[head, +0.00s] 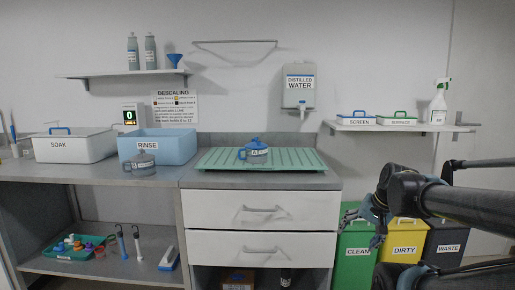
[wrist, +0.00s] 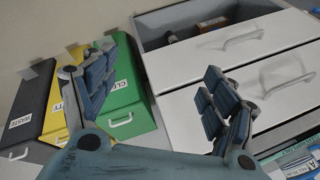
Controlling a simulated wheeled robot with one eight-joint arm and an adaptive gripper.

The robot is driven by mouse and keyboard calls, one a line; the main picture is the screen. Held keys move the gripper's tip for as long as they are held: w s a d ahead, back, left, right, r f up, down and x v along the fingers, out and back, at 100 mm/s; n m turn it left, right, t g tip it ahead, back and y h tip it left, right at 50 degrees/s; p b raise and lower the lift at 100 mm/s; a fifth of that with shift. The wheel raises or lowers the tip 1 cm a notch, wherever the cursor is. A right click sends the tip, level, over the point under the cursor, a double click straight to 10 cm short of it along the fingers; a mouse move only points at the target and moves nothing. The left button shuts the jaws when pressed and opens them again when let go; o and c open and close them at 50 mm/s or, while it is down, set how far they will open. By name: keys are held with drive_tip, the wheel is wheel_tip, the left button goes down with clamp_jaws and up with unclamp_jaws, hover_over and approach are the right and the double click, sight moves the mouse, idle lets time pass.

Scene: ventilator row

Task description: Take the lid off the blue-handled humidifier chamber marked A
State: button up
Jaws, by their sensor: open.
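The humidifier chamber marked A (head: 256,156) stands upright on the green ribbed mat (head: 213,160) on the counter, in the middle of the head view. Its lid with a blue handle (head: 255,142) is on top. My gripper (head: 373,216) is at the right in the head view, in front of the bins, lower than the counter and well apart from the chamber. In the wrist view my gripper (wrist: 160,80) has its fingers spread wide with nothing between them. I cannot identify the chamber surely in the wrist view.
A second, grey chamber (head: 141,163) stands before the blue RINSE tub (head: 175,147). The white SOAK box (head: 75,147) is at left. Green CLEAN (head: 356,250), yellow DIRTY (head: 402,248) and grey WASTE (head: 447,247) bins stand right of the white drawers (head: 262,213).

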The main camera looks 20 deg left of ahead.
drive_tip(key=w+a+r+m+t+y, duration=0.1)
drive_tip(key=w+a+r+m+y, duration=0.3)
drive_tip(key=w+a+r, duration=0.55)
drive_tip(key=m+t+y, duration=0.5)
drive_tip(key=m+y, duration=0.3)
drive_tip(key=m, duration=1)
approach(256, 138)
drive_tip(key=x, duration=1)
drive_tip(key=shift+w+f, duration=0.1)
drive_tip(key=shift+w, duration=0.3)
drive_tip(key=shift+c, duration=0.3)
drive_tip(key=c, duration=0.9)
drive_tip(key=shift+c, duration=0.2)
